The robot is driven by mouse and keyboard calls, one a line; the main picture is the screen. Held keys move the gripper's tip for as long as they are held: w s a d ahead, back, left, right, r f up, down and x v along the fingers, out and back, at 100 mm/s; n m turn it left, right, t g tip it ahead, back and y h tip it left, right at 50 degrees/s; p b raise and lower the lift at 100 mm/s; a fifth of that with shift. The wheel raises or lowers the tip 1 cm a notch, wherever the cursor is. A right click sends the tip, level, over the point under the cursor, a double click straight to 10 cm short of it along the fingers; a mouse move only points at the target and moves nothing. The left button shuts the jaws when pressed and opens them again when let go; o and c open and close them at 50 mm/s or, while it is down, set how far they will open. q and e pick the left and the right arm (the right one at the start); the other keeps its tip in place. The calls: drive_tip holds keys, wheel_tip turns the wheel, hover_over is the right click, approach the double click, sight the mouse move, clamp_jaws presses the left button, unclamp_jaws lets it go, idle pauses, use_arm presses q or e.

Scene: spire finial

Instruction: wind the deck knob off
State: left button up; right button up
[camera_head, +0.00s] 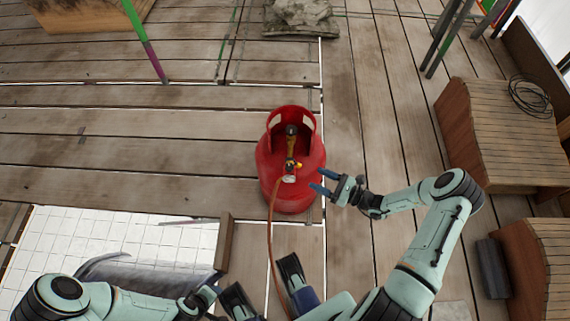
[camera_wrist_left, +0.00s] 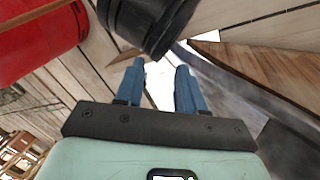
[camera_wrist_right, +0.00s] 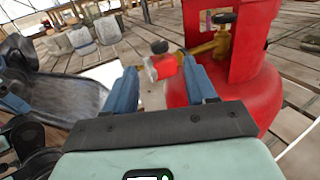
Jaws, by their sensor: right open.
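A red gas cylinder (camera_head: 288,190) stands upright on the deck, with a collar around its brass valve. A black knob (camera_head: 291,130) tops the valve; it also shows in the right wrist view (camera_wrist_right: 224,18). A second, smaller black knob (camera_wrist_right: 160,47) sits on the brass fitting, above a red and white part (camera_wrist_right: 162,68). I cannot tell which is the deck knob. My right gripper (camera_head: 320,181) is open and empty at the cylinder's right side, its fingers pointing toward the fitting. My left gripper (camera_wrist_left: 161,72) is open and empty, low and away from the valve.
An orange hose (camera_head: 270,235) runs from the fitting toward me. A white tiled patch (camera_head: 75,235) with a wooden edge lies at left. Wooden benches (camera_head: 505,130) stand at right, one with a coiled cable (camera_head: 530,96).

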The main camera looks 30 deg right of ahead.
sight(290, 166)
drive_tip(key=b+x, duration=0.2)
drive_tip(key=x, duration=0.9)
drive_tip(key=shift+w+a, duration=0.25)
drive_tip(key=shift+a, duration=0.05)
use_arm(q)
drive_tip(key=shift+t, duration=0.5)
drive_tip(key=w, duration=0.1)
drive_tip(key=w+a+f, duration=0.1)
drive_tip(key=w+f, duration=0.1)
drive_tip(key=shift+w+a+f, duration=0.1)
drive_tip(key=shift+w+a, duration=0.1)
drive_tip(key=shift+a, duration=0.2)
drive_tip(key=shift+s, duration=0.1)
use_arm(e)
drive_tip(key=c, duration=1)
